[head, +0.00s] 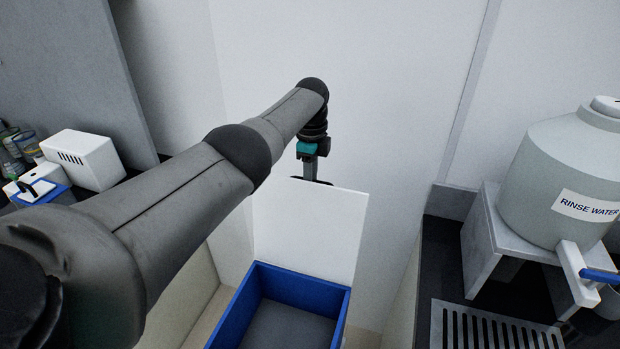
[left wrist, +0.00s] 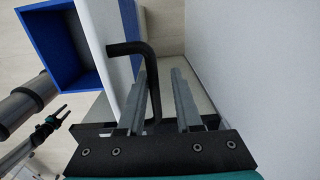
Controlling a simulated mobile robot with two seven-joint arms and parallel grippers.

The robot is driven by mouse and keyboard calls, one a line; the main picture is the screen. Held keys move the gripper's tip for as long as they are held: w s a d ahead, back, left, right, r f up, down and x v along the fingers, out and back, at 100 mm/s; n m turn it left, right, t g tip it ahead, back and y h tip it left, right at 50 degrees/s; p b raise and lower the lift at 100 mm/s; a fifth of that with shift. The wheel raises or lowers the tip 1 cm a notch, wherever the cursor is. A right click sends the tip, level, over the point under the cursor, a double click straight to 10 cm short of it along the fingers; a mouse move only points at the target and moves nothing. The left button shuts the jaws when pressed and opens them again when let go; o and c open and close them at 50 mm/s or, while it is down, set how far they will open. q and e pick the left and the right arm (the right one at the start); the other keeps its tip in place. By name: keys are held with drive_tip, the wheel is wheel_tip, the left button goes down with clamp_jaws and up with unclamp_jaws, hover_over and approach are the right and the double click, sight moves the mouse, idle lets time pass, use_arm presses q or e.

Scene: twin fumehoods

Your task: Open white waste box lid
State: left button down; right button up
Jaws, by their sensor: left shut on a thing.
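The white waste box lid (head: 310,225) stands upright at the back of the box in the head view. Below it the box (head: 225,320) shows a blue rim and an open, dark grey inside. It also shows at the upper left of the left wrist view (left wrist: 75,70), beside the lid's white edge (left wrist: 108,45). My left gripper (head: 312,181) is at the lid's top edge, its fingertips hidden behind the lid. In the left wrist view my left gripper (left wrist: 158,85) is shut on the lid's black bent handle (left wrist: 150,65). My right gripper (left wrist: 62,111) shows small at the left, its jaws unclear.
A wall rises close behind the lid. At right, a rinse water container (head: 555,170) stands on a grey stand (head: 480,235) beside a slotted drain grate (head: 490,330). At left, a white device (head: 82,160) and bottles (head: 20,145) stand on a counter.

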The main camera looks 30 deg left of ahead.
use_arm(q)
drive_tip(key=shift+w+a+r+t, duration=0.15)
drive_tip(key=shift+w+r+t, duration=0.3)
drive_tip(key=shift+w, duration=0.4)
drive_tip(key=c, duration=0.9)
unclamp_jaws()
drive_tip(key=shift+w, duration=0.2)
drive_tip(key=shift+w+a+f, duration=0.15)
drive_tip(key=shift+w+f, duration=0.1)
drive_tip(key=shift+w, duration=0.05)
drive_tip(key=shift+s+r, duration=0.1)
drive_tip(key=shift+r, duration=0.1)
drive_tip(key=shift+g, duration=0.25)
drive_tip(key=r, duration=0.5)
drive_tip(key=s+r, duration=0.1)
drive_tip(key=r, duration=0.8)
drive_tip(key=shift+s+d+r+p, duration=0.2)
drive_tip(key=shift+s+r+p, duration=0.1)
